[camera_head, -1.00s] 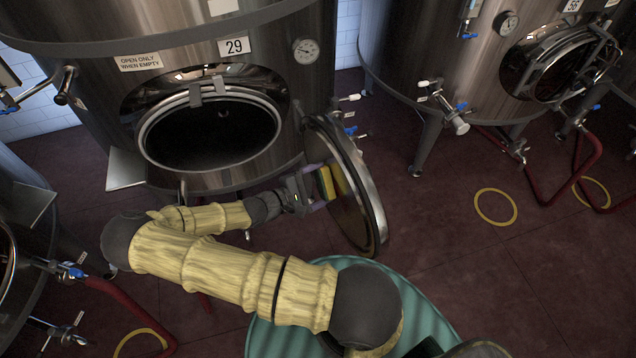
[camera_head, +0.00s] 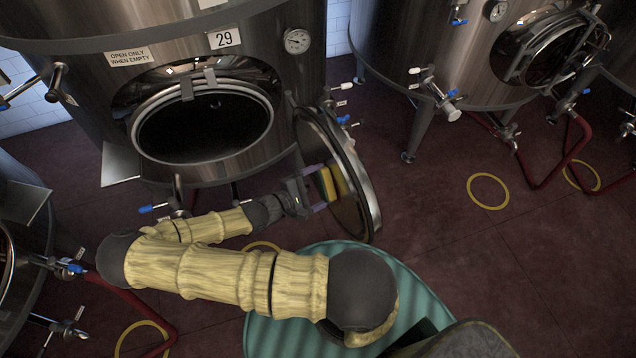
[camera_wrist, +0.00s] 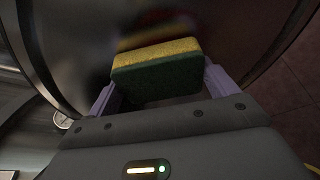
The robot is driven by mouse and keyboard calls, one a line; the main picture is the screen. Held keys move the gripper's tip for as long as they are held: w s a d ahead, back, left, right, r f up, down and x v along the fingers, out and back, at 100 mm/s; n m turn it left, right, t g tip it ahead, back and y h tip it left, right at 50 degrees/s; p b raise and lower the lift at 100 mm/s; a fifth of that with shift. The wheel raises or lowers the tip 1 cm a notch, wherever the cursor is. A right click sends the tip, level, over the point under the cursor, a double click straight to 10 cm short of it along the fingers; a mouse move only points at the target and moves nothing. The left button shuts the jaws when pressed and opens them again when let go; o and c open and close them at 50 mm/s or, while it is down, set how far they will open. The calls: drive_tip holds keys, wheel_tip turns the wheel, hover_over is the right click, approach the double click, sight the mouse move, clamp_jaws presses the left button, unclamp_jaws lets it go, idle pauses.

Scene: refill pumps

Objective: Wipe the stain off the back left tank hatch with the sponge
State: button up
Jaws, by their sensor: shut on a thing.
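My gripper (camera_head: 316,189) is shut on a yellow and green sponge (camera_head: 326,184). In the wrist view the sponge (camera_wrist: 157,72) sits between the two pale purple fingers, its green side toward my gripper and its yellow side toward the hatch door. The round hatch door (camera_head: 362,195) of tank 29 (camera_head: 265,40) hangs open to the right of the dark opening. The sponge is at the door's inner face; I cannot tell whether it touches. The sponge's reflection shows in the door's metal (camera_wrist: 225,30). I can make out no stain; the sponge and shadow hide part of the door.
The round opening (camera_head: 205,127) of tank 29 is left of my gripper. Another tank (camera_head: 400,60) with valves and a red hose (camera_head: 560,165) stands at the right. A tank edge with a blue valve (camera_head: 72,268) is at lower left. Open floor (camera_head: 450,230) lies right of the door.

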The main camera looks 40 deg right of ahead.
sight(325, 195)
drive_tip(key=shift+s+a+p, duration=0.15)
drive_tip(key=shift+s+p, duration=0.15)
drive_tip(key=shift+s, duration=0.55)
drive_tip(key=shift+s+a+p, duration=0.1)
drive_tip(key=shift+s+p, duration=0.15)
drive_tip(key=shift+s, duration=0.55)
drive_tip(key=shift+s, duration=0.1)
drive_tip(key=shift+s+a+p, duration=0.15)
drive_tip(key=shift+s+p, duration=0.25)
drive_tip(key=shift+s, duration=0.55)
drive_tip(key=shift+s+a+p, duration=0.1)
drive_tip(key=shift+s+p, duration=0.25)
drive_tip(key=shift+s, duration=0.55)
drive_tip(key=shift+d, duration=0.1)
drive_tip(key=shift+w+d+r, duration=0.1)
drive_tip(key=shift+w+d, duration=0.1)
drive_tip(key=shift+w, duration=0.75)
drive_tip(key=shift+w+d, duration=0.15)
drive_tip(key=shift+w, duration=0.8)
